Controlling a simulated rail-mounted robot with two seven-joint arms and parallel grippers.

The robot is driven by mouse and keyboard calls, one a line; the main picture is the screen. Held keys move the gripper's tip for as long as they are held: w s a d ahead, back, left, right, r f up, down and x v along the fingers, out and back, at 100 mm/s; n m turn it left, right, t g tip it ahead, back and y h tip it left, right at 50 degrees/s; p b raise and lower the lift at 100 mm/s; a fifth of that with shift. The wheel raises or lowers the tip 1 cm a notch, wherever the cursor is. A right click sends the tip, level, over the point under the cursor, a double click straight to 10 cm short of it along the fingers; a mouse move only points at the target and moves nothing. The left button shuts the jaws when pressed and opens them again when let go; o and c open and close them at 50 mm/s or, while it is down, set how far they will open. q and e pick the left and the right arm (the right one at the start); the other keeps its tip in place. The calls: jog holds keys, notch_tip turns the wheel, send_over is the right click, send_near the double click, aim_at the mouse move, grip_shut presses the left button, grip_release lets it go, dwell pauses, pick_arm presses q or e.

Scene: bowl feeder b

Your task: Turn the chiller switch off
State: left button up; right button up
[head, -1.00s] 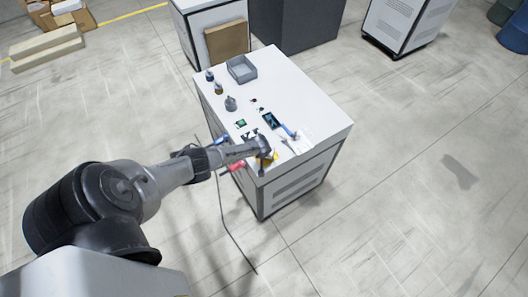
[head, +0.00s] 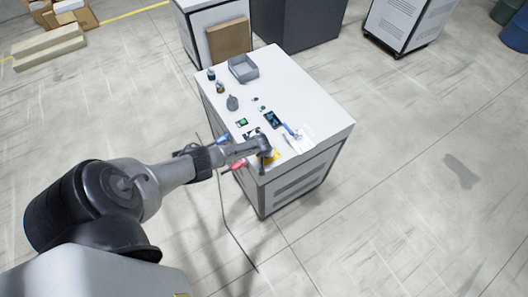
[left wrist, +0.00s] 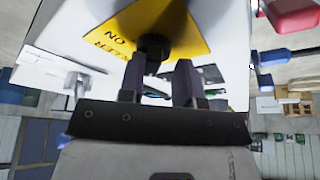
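The chiller switch is a dark knob (left wrist: 153,46) on a yellow plate (left wrist: 180,25) with printed letters, of which "ON" is readable. In the head view the yellow plate (head: 273,156) shows at the front corner of the white cabinet, partly hidden by my left gripper (head: 264,158). In the left wrist view the two fingers of my left gripper (left wrist: 160,68) are apart, with nothing between them lower down. Their tips are close to the knob, which lies nearer the left finger. I cannot tell whether they touch it. My right gripper is not in view.
The white cabinet top (head: 310,105) carries a grey bin (head: 243,69), small bottles, a dark screen device (head: 272,119) and tools. Red (head: 238,166) and blue handles stick out by its left edge. A cable hangs to the floor. The floor on the right is clear.

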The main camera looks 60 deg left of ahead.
pick_arm(q)
jog(key=shift+w+d+f, duration=0.1)
jog(key=shift+w+d, duration=0.05)
jog(key=shift+d, duration=0.1)
jog(key=shift+w+d+r+p, duration=0.15)
jog(key=shift+d+r+p, duration=0.2)
jog(key=shift+r, duration=0.15)
jog(key=shift+s+r+p, duration=0.25)
jog(key=shift+r+p, duration=0.05)
jog(key=shift+r, duration=0.3)
jog(key=shift+s+r+p, duration=0.25)
jog(key=shift+r+p, duration=0.05)
jog(key=shift+r, duration=0.25)
jog(key=v, duration=1)
jog(key=shift+s+r, duration=0.15)
jog(key=shift+s, duration=0.2)
